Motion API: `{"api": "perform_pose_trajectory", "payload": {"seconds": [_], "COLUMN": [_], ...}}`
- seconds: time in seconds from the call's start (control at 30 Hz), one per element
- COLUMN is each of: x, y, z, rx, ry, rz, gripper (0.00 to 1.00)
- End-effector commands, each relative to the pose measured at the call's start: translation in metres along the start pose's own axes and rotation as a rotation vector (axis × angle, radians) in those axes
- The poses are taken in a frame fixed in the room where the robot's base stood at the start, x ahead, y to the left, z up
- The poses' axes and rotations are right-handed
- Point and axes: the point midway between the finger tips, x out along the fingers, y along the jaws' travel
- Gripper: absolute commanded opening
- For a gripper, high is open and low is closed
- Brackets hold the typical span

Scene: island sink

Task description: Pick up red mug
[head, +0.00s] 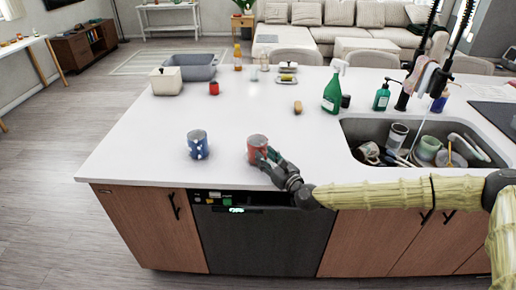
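The red mug (257,147) stands upright on the white island counter, near its front edge. My gripper (267,158) reaches in from the lower right, and its fingers are at the mug's right and front side. The fingers overlap the mug's lower right part in the picture. I cannot tell whether they touch it or are closed on it.
A blue mug (198,146) stands to the left of the red mug. The sink (355,132) at the right holds several dishes. A green spray bottle (332,93), a small red cup (214,88) and a grey tub (199,72) stand further back. The counter's middle is clear.

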Motion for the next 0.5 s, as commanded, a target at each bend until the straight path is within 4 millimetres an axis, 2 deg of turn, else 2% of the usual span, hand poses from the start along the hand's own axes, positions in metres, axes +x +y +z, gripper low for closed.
{"api": "perform_pose_trajectory", "payload": {"seconds": [0.33,0.37,0.5], "x": [0.0068,0.0067,0.0066], "y": [0.0003,0.0003,0.0002], "z": [-0.0012,-0.0012,-0.0010], "rx": [-0.001,-0.001,-0.001], "ry": [0.000,0.000,0.000], "rz": [0.000,0.000,0.000], "gripper": [0.35,0.33,0.08]}}
